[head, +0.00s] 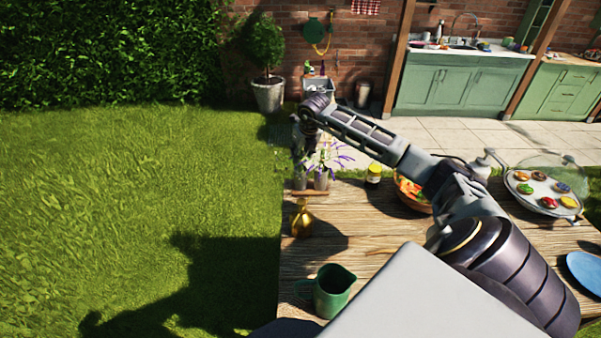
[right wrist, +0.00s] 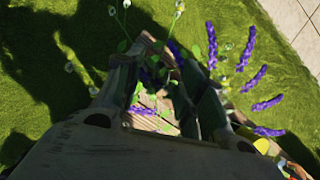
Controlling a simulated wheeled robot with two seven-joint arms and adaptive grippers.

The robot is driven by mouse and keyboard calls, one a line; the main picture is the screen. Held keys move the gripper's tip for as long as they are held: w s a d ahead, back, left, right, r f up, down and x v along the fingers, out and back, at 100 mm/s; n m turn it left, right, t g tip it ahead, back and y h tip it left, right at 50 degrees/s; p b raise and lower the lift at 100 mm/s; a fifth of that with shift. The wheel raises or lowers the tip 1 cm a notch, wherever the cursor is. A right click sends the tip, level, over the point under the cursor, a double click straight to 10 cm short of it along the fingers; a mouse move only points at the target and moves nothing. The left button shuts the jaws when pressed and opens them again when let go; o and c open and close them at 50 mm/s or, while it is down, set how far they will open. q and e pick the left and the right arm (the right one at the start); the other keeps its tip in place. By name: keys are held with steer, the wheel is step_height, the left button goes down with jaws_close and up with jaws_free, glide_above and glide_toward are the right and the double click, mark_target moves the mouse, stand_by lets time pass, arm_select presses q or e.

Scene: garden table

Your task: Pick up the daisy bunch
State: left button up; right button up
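My right gripper (head: 303,152) hangs at the far left end of the table, pointing down over flowers in small vases. In the right wrist view, the right gripper (right wrist: 160,75) has its two fingers apart, with green stems and leaves between and beyond them. Small pale flower heads on thin stems, likely the daisy bunch (right wrist: 180,6), show at the top of that view. Purple lavender (right wrist: 252,80) fans out right of the fingers; in the head view the lavender (head: 332,158) rises beside the gripper. The daisies are mostly hidden by the gripper in the head view. My left gripper is out of view.
The wooden table (head: 375,232) holds a yellow bottle (head: 301,219), a green pitcher (head: 333,291), a small yellow-labelled jar (head: 374,173), a bowl of food (head: 412,194) and a grill plate (head: 527,190). Grass lies left of the table.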

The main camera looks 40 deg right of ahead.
mark_target(301, 169)
steer(key=x, duration=0.4)
steer(key=shift+w+a+f+p, duration=0.1)
steer(key=shift+a+f+p, duration=0.05)
steer(key=shift+p, duration=0.2)
steer(key=shift+c, duration=0.3)
jaws_close()
